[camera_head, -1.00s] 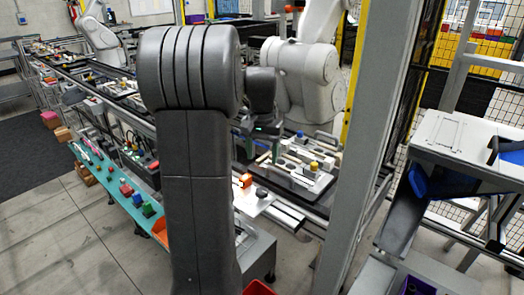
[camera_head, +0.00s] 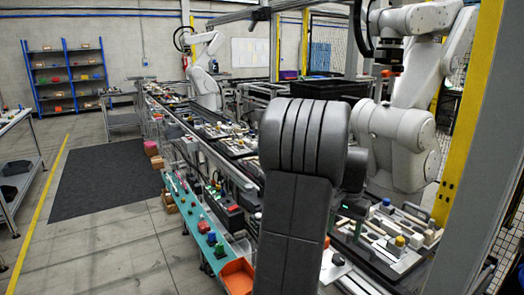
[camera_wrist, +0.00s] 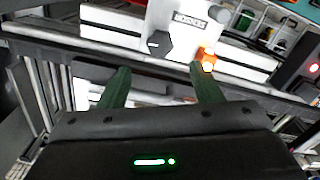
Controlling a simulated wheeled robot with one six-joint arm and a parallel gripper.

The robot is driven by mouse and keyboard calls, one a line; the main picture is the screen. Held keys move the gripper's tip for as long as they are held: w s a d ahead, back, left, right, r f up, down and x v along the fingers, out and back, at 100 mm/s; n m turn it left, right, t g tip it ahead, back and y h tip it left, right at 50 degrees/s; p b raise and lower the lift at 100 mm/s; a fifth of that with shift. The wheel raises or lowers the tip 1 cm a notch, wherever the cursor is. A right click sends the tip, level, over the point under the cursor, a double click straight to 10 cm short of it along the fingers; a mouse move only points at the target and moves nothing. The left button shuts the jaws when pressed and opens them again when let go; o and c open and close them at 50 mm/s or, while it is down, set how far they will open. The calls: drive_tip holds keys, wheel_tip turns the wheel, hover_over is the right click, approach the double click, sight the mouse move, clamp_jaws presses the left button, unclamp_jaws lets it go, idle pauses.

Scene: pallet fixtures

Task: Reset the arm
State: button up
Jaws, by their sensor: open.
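My gripper (camera_wrist: 157,88) shows in the wrist view with its two dark green fingers apart and nothing between them. Beyond the fingers are a rail and a white plate with a dark grey part (camera_wrist: 160,42) and an orange part (camera_wrist: 206,57) on it. In the head view my dark grey arm stands in the middle and hides most of the gripper. A pallet fixture (camera_head: 378,262) with several small parts lies on the line right of my arm.
A white robot arm (camera_head: 405,140) stands close behind my arm. A yellow post (camera_head: 468,115) rises at the right. A teal shelf (camera_head: 190,222) with small parts and an orange bin (camera_head: 237,276) is at lower left.

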sight(339, 257)
wheel_tip(339, 257, down, 9)
drive_tip(key=shift+f, duration=0.1)
idle(0.5)
